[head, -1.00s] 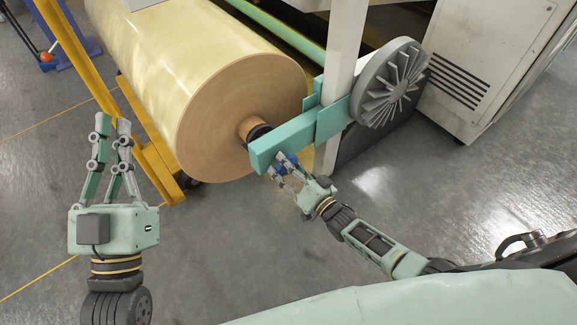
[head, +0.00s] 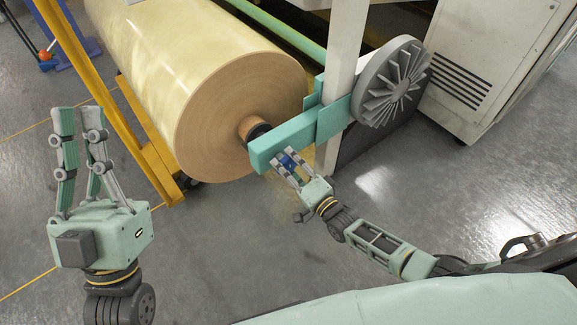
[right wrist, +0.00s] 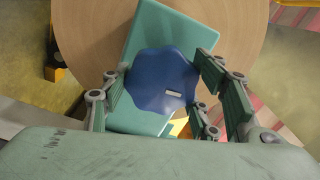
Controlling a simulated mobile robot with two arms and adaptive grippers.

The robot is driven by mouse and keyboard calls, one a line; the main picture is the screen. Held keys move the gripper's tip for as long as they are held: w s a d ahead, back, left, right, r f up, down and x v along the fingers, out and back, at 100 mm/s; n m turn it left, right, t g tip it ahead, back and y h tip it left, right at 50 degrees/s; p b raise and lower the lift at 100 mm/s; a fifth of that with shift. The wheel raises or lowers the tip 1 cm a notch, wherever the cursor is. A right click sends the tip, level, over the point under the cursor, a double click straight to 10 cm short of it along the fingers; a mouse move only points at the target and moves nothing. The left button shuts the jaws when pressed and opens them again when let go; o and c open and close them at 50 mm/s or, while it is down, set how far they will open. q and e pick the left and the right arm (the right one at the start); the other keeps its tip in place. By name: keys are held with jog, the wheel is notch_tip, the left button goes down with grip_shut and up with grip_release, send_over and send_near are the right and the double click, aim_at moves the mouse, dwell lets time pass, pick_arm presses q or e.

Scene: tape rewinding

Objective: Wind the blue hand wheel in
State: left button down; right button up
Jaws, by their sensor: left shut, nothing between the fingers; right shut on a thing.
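The blue hand wheel (right wrist: 155,72) is a scalloped knob on the end of a teal arm (head: 272,151), in the middle of the right wrist view. In the head view only a small blue part of the wheel (head: 288,161) shows between the fingers. My right gripper (right wrist: 168,78) has its fingers around the wheel's rim, shut on it. In the head view my right gripper (head: 286,165) is at the front of the teal arm. My left gripper (head: 79,109) is shut and empty, fingers up, at the far left, well apart from the wheel.
A large yellowish roll (head: 205,70) sits behind the teal arm. A white post (head: 343,55) and a grey finned disc (head: 390,82) are to the right. A yellow frame (head: 95,80) stands between my left gripper and the roll. Open floor lies between the arms.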

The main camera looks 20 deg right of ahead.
jog(key=shift+f, duration=0.15)
jog(key=o, duration=1.1)
jog(key=shift+s, duration=0.1)
jog(key=v, duration=1.2)
